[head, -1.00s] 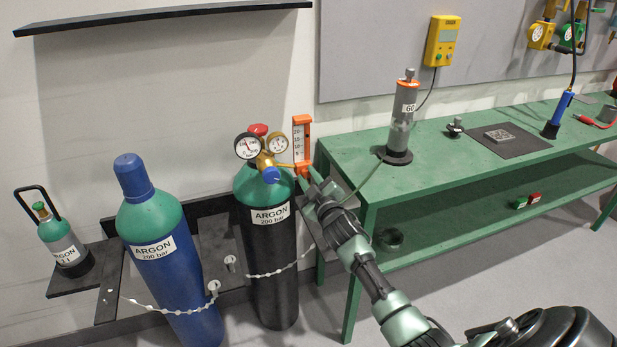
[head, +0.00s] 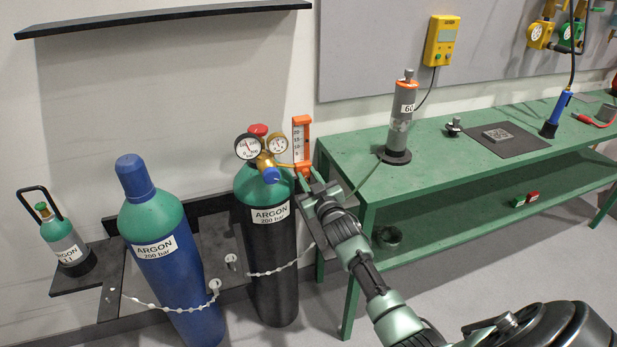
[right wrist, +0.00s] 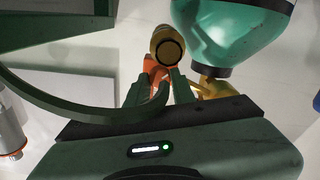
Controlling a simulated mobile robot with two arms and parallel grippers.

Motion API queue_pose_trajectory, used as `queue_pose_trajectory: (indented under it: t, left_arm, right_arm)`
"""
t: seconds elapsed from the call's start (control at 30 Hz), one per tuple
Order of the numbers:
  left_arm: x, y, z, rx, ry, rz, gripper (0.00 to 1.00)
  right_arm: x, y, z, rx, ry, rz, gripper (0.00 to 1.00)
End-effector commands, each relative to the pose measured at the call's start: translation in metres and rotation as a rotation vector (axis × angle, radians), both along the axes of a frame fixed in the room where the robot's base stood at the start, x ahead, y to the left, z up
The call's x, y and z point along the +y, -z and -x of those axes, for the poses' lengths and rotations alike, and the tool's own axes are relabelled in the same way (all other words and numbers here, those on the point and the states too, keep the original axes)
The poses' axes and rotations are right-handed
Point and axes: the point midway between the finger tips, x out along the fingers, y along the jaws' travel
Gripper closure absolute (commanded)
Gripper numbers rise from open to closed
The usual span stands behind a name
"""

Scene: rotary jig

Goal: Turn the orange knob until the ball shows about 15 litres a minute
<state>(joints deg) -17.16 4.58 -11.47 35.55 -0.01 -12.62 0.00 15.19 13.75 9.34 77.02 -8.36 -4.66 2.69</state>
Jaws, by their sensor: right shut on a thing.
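The flowmeter (head: 301,140) is an upright orange frame with a scale marked 20, 15, 10 and 5, beside the brass regulator (head: 266,161) on the black and green argon cylinder (head: 272,250). Its ball is too small to make out. My right gripper (head: 306,178) is at the foot of the flowmeter, shut on the orange knob, which is mostly hidden by the fingers. In the right wrist view an orange part, seemingly the knob (right wrist: 150,70), shows between the fingers, with a round brass end just above. My left gripper is not in view.
A blue argon cylinder (head: 165,262) and a small argon bottle (head: 62,238) stand to the left. A white chain (head: 268,273) crosses the cylinders. The green bench (head: 360,175) is close right of my gripper, with a grey cylinder device (head: 401,125) on it.

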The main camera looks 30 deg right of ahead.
Motion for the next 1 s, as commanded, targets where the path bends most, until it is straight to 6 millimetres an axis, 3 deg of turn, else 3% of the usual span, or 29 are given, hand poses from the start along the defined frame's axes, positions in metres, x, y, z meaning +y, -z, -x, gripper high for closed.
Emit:
queue_pose_trajectory:
  t: [0.23, 0.27, 0.33, 0.7, 1.0]
  left_arm:
    - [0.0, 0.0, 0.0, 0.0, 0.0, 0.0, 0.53]
    - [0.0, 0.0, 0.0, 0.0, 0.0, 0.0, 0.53]
    - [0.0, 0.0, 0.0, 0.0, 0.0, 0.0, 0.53]
    - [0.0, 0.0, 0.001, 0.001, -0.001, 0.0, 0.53]
    - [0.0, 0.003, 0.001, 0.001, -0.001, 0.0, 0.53]
  right_arm:
    - [0.0, 0.002, 0.0, 0.003, 0.0, -0.001, 1.0]
    - [0.0, 0.002, 0.0, 0.003, 0.0, -0.001, 0.7]
    - [0.0, 0.002, 0.0, 0.003, 0.0, 0.0, 0.53]
    - [0.001, 0.001, 0.004, 0.002, 0.0, 0.0, 0.53]
    - [0.012, 0.003, 0.051, 0.004, 0.0, 0.0, 0.53]
